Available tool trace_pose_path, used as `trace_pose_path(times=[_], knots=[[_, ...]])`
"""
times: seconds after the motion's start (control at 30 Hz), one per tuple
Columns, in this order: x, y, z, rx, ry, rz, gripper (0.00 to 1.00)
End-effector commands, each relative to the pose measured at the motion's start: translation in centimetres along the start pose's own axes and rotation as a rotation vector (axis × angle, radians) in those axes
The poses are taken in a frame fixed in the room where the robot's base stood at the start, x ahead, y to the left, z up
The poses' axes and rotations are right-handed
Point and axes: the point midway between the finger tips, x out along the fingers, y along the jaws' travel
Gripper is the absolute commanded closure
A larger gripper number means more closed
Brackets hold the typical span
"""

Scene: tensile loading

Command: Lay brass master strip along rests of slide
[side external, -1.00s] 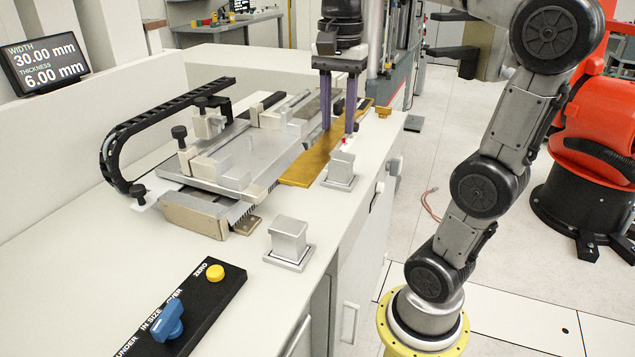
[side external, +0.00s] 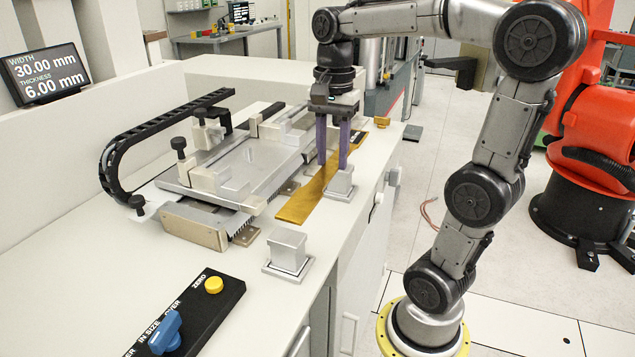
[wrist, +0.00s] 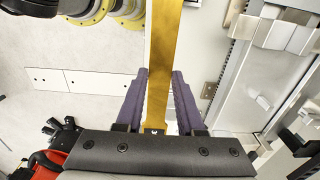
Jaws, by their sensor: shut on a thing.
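The brass strip (side external: 306,203) is long, flat and gold coloured. My gripper (side external: 332,165) has purple fingers pointing down and is shut on the strip, with one end reaching toward the side camera. In the wrist view the strip (wrist: 160,60) runs lengthwise between the fingers (wrist: 160,85). The strip is to the right of the slide (side external: 225,170), a silver plate assembly with pale blocks on it, and apart from its plate. I cannot tell how high the strip is above the bench.
Two square metal blocks stand on the bench, one in front (side external: 289,247) and one beside the strip (side external: 341,184). A black cable chain (side external: 125,140) curves left of the slide. A control panel (side external: 190,315) is at the front. The bench's right edge is close to the strip.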

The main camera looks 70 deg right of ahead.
Motion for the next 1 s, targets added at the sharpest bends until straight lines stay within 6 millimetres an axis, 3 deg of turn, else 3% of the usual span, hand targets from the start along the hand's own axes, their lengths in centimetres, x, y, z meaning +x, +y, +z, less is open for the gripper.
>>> trace_pose_path(times=[0.27, 0.47, 0.7, 1.0], knots=[[3.6, -2.6, -1.2, 0.0, -0.001, 0.001, 1.0], [4.6, -3.4, -1.5, 0.0, -0.001, 0.001, 1.0], [7.5, -3.7, -1.7, 0.0, -0.001, 0.002, 1.0], [8.0, -3.7, -1.7, 0.0, 0.001, -0.001, 1.0]])
